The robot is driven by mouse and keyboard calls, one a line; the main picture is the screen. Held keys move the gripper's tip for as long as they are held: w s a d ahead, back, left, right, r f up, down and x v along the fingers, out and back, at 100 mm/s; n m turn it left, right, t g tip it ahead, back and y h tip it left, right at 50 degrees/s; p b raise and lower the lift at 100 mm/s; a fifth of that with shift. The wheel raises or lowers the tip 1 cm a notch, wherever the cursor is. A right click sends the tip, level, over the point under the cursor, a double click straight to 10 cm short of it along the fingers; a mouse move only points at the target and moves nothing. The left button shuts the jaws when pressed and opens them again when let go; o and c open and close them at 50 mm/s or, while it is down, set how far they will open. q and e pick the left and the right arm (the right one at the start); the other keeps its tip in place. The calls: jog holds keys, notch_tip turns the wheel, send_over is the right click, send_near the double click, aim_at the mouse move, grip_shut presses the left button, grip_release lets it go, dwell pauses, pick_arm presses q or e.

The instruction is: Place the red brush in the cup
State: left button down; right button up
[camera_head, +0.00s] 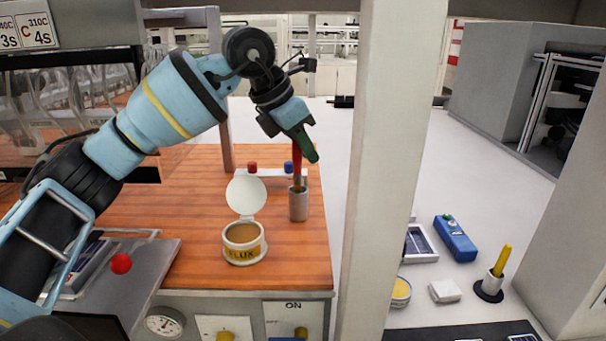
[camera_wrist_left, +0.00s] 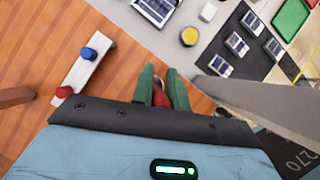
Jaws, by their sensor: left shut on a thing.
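The red brush (camera_head: 297,165) is upright in the head view, its lower end at the mouth of the grey metal cup (camera_head: 298,204) on the wooden bench. Whether its tip is inside the cup or just in front of it is hard to tell. My left gripper (camera_head: 306,148) is above the cup, shut on the brush's upper part. In the left wrist view, the red brush (camera_wrist_left: 160,97) shows between the green fingers of my left gripper (camera_wrist_left: 162,90); the cup is not clearly visible there. My right gripper is not in view.
An open flux tin (camera_head: 243,243) stands left of the cup. A white block with a red and a blue knob (camera_head: 289,168) lies behind it. A pale post (camera_head: 382,170) rises to the right. Beyond it are a blue device (camera_head: 455,238) and a yellow-handled tool in a holder (camera_head: 498,265).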

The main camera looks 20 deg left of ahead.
pick_arm(q)
jog(key=shift+f, duration=2.2)
jog(key=shift+f, duration=0.1)
jog(key=c, duration=1.4)
grip_release()
jog(key=shift+f, duration=0.1)
jog(key=v, duration=1.2)
jog(key=shift+r, duration=0.2)
